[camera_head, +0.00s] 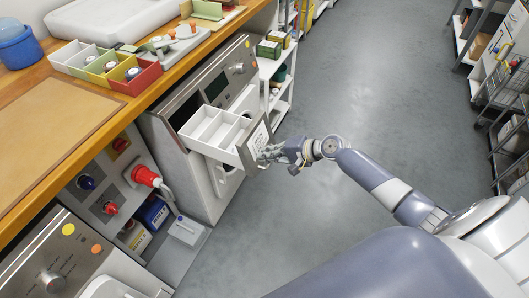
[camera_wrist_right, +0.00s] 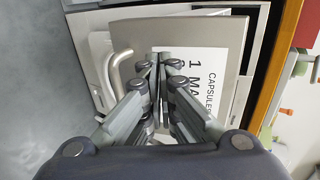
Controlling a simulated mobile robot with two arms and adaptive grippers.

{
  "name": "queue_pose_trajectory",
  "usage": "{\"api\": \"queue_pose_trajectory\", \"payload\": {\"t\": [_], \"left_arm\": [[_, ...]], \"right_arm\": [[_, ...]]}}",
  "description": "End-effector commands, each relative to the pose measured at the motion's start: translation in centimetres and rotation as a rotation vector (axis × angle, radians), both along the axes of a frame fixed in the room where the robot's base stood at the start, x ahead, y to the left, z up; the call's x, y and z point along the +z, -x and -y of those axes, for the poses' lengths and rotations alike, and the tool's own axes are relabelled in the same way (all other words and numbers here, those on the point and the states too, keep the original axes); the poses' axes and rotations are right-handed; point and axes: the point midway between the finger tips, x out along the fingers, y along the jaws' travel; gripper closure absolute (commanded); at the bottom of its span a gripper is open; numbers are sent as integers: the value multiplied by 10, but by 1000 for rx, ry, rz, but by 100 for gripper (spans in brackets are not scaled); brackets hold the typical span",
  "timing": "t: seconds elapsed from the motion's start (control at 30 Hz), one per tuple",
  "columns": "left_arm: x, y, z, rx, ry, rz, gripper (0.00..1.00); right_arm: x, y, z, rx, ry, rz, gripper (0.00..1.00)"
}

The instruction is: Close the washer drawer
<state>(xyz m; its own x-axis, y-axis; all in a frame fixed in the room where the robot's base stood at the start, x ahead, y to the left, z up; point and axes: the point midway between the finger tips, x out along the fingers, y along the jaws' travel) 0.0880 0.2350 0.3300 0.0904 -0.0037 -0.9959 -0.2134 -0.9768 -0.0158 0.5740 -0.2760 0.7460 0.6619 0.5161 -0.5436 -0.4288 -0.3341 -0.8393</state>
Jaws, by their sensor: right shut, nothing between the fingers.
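The washer drawer (camera_head: 215,131) is pulled out from the top of the washer (camera_head: 204,190) in the head view. Its white tray has several compartments and looks empty. A label is fixed on its grey front (camera_wrist_right: 233,27), which fills much of the right wrist view. My right gripper (camera_head: 266,153) is shut with nothing in it and is right at the drawer front. In the right wrist view its fingers (camera_wrist_right: 160,62) point at the front, over the label's edge. Whether they touch it I cannot tell. My left gripper is not in view.
A wooden worktop (camera_head: 110,128) runs above the washer, with coloured bins (camera_head: 134,83) on it. A red plug (camera_head: 146,176) and cable are on a panel left of the washer. A white shelf (camera_head: 276,112) stands beyond it. The grey floor (camera_head: 345,85) is clear.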

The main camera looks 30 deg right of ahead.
Motion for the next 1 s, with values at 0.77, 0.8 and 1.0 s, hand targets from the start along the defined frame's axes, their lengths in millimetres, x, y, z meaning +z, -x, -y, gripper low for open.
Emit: {"api": "queue_pose_trajectory", "payload": {"t": [0.77,0.8,1.0], "left_arm": [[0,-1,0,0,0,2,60],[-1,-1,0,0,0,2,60],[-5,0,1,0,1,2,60]], "right_arm": [[-3,-21,-17,1,-2,3,100],[-3,-25,-20,1,-2,3,100],[-3,-57,-46,2,-3,3,100]]}}
